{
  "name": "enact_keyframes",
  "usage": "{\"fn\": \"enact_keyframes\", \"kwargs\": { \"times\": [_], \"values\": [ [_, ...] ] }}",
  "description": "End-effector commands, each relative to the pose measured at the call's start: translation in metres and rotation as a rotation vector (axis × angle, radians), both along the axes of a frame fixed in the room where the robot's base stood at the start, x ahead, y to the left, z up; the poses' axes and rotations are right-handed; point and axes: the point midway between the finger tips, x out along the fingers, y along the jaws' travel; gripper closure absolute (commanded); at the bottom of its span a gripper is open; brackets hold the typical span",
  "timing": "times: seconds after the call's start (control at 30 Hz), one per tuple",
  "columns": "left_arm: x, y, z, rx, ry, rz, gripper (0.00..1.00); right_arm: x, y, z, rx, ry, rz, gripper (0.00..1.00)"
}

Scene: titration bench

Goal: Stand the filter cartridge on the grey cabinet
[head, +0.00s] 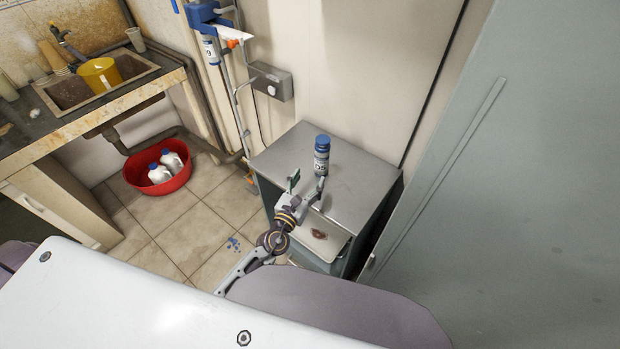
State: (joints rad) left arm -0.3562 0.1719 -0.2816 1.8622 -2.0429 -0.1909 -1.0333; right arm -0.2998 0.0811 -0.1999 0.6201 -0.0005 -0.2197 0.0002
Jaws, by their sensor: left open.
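The filter cartridge (322,158), a dark grey-blue cylinder with a blue cap and a pale label, stands upright on top of the grey cabinet (360,185). It is near the middle of the top, in from the edges. My left gripper (307,186) is open and empty at the cabinet's front part, just in front of and to the left of the cartridge. One fingertip shows close to the cartridge's base; I cannot tell whether it touches. My right gripper is not in view.
A shelf or drawer (318,240) with a brown stain juts from the cabinet front. A similar blue-and-white cartridge (210,52) hangs on the wall piping. A red basin (158,187) with white bottles sits on the floor. A yellow bucket (100,75) stands in the sink.

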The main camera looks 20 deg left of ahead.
Motion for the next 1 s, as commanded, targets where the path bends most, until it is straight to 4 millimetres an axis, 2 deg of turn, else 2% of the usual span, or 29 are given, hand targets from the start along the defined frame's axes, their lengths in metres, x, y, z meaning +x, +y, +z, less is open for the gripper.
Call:
{"fn": "enact_keyframes", "kwargs": {
  "times": [0.6,1.0],
  "values": [
    [-0.0021,0.0001,0.0006,0.0,-0.001,-0.001,0.36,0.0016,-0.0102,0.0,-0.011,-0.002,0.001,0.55],
    [-0.0017,0.0064,0.0073,-0.058,-0.006,0.026,0.36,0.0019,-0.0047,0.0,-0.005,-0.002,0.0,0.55]
  ]
}}
